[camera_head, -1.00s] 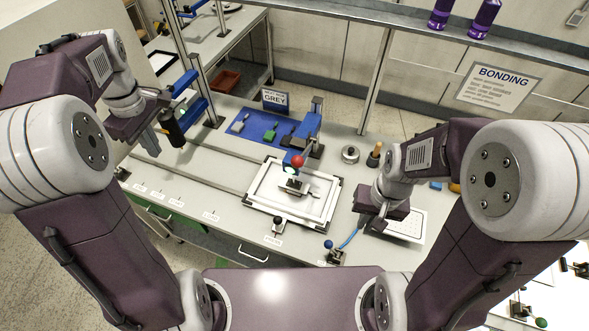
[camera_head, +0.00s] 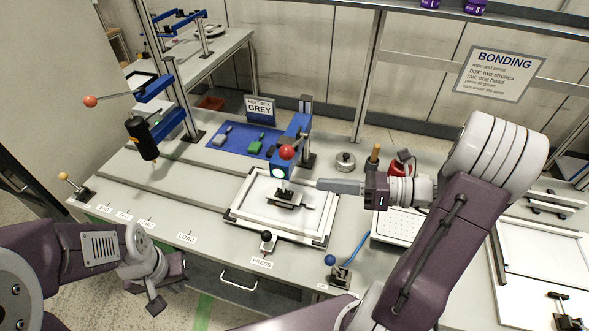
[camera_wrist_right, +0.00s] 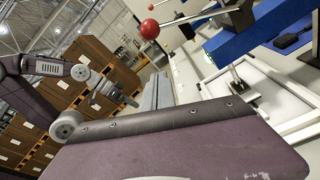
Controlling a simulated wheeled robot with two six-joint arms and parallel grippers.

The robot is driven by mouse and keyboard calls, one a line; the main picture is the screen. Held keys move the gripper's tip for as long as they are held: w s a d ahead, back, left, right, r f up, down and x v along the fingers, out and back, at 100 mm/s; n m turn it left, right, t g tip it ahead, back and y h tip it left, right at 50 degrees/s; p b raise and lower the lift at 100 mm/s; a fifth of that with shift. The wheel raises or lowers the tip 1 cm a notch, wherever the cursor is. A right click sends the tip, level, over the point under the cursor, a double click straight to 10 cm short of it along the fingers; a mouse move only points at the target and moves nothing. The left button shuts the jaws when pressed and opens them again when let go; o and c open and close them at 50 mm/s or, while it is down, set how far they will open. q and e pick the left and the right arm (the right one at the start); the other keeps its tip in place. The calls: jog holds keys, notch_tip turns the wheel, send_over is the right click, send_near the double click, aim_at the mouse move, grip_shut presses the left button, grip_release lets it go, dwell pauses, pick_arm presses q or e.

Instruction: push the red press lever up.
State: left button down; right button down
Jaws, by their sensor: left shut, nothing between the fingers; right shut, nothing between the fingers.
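The red ball knob of the press lever (camera_head: 286,152) sits in front of the blue press head (camera_head: 283,168), above a white frame (camera_head: 250,222) on the bench. In the right wrist view the red knob (camera_wrist_right: 150,28) is on a metal rod running right to the blue press. My right gripper (camera_head: 320,185) is shut and empty. It points left, a little below and right of the knob, apart from it in the head view. Its grey fingers (camera_wrist_right: 160,82) show below the knob in the wrist view. My left gripper (camera_head: 157,304) is shut and empty, low at the left, away from the press.
A second orange-red knob (camera_head: 90,101) is on a lever at the left blue stand. A black-knobbed lever (camera_head: 267,238) stands by the PRESS label. A blue-knobbed switch (camera_head: 330,260), a metal pot (camera_head: 345,161) and a white tray (camera_head: 400,228) are nearby.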

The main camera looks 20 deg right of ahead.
jog(key=p+x, duration=0.1)
jog(key=x, duration=0.9)
jog(key=r, duration=0.1)
jog(key=d+r+p, duration=0.1)
jog(key=r+p, duration=0.1)
jog(key=shift+w+d+r, duration=0.25)
jog(key=shift+w+d, duration=0.15)
jog(key=shift+w, duration=0.1)
